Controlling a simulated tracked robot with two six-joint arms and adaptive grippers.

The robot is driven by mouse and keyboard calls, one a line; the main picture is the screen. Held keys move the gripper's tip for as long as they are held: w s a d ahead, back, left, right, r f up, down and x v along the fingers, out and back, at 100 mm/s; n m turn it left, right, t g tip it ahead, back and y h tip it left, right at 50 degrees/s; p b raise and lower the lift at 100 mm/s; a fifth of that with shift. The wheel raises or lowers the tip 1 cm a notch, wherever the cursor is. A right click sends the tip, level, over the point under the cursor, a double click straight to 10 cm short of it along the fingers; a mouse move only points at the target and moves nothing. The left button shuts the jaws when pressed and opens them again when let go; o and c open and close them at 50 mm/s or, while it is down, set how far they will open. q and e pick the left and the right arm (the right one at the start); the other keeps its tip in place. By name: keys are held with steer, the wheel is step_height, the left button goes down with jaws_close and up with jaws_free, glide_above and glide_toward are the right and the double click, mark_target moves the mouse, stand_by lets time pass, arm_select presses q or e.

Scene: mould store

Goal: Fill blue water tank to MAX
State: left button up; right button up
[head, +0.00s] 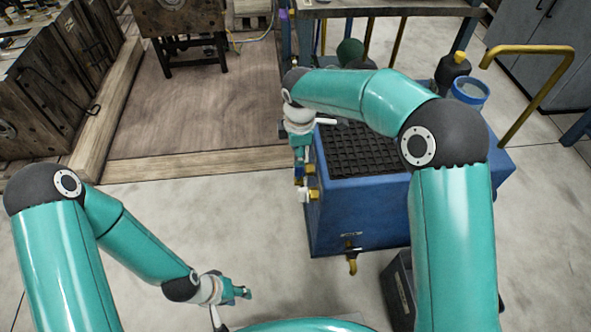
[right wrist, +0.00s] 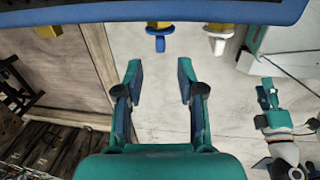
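The blue water tank (head: 355,215) stands right of centre in the head view, with a black grate (head: 360,150) on top and a brass tap (head: 352,262) low on its front. On its left side are small valves, one with a blue handle (right wrist: 158,40) and one with a white handle (right wrist: 217,42); in the right wrist view they show below the tank's blue rim. My right gripper (right wrist: 160,72) is open and empty, short of the valves. My left gripper (head: 243,291) is low over the floor, away from the tank; its fingers are too small to judge. No water level or MAX mark is readable.
A blue-rimmed container (head: 470,92) and a dark bottle (head: 452,72) stand behind my right arm. A yellow rail (head: 540,95) rises at the right. A dark bin (head: 398,290) is in front of the tank. The floor left of the tank is clear.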

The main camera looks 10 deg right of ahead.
mark_target(298, 168)
steer(key=f, duration=0.3)
steer(key=f+b, duration=0.1)
steer(key=f, duration=0.2)
steer(key=w+f, duration=0.1)
steer(key=f, duration=0.1)
steer(key=shift+f+b, duration=0.35)
steer(key=shift+f, duration=0.05)
jaws_close()
